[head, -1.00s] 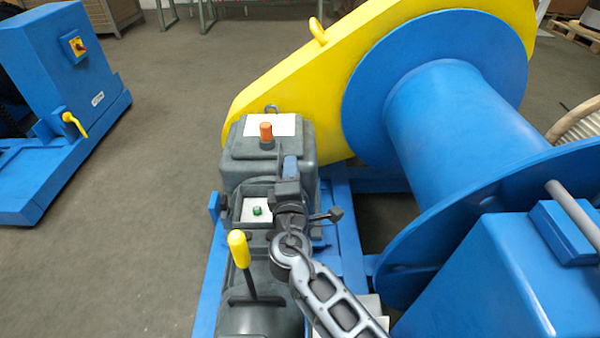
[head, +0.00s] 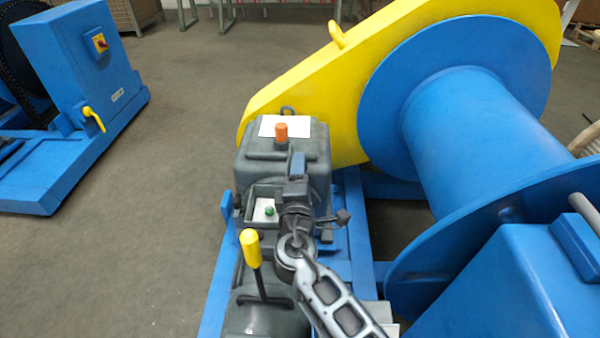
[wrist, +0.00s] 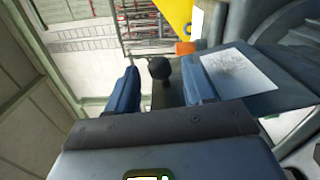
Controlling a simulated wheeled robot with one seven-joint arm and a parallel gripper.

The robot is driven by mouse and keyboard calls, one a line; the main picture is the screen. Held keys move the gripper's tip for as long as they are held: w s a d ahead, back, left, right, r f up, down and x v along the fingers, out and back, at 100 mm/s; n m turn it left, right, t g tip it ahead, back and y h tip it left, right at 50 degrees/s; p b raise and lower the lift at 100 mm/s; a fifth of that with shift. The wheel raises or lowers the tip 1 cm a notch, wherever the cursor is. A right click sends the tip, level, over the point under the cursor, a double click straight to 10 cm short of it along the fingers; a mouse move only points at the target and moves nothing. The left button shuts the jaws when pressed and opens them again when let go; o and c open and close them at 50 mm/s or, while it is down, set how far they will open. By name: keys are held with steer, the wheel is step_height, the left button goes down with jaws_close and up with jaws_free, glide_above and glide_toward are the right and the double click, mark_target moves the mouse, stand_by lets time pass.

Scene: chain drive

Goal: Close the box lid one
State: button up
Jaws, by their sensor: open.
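A small dark open-topped box (head: 250,215) sits on the near side of the grey gearbox housing (head: 322,165). A white plate and a green button (head: 269,211) show inside it. My gripper (head: 298,160) is at the right of the box in the picture, in front of the housing, and hides part of the box. Its blue fingers are apart, with nothing held, in the wrist view (wrist: 162,88). A dark round knob (wrist: 160,68) shows between them there, its contact unclear. I cannot clearly make out the box lid; my gripper may hide it.
An orange cap (head: 281,132) and a white sheet top the housing. A yellow-handled lever (head: 250,248) stands nearer. The yellow guard (head: 300,85) and blue drum (head: 480,130) lie behind and right. Clear floor (head: 170,180) lies left.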

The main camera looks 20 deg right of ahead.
steer(key=shift+s, duration=0.1)
steer(key=v, duration=0.7)
steer(key=shift+s, duration=0.25)
steer(key=shift+c, duration=0.4)
